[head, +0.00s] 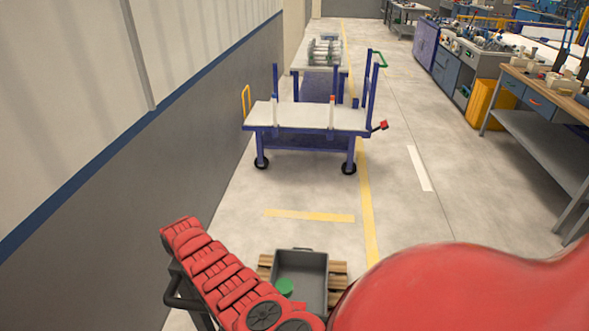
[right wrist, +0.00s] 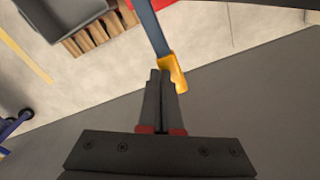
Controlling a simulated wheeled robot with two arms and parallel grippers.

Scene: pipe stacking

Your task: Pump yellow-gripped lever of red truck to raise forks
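In the right wrist view the lever (right wrist: 152,28) is a blue-grey bar running down from the top edge to a yellow grip (right wrist: 179,76). The dark fingers of my right gripper (right wrist: 161,74) are close together, with their tips at the grip. Most of the yellow shows to the right of the fingers, and I cannot tell whether the tips touch it. A bit of red shows at the top edge beside the lever; I cannot tell whether it is the truck. The forks are not identifiable. My left gripper is not in view.
A grey bin (head: 315,270) on a wooden pallet (head: 337,268) holds a green object (head: 284,287). Beyond stands a blue cart (head: 312,118) with a pale top. A wall (head: 215,130) runs along the left, workbenches (head: 535,98) along the right. Floor between is open.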

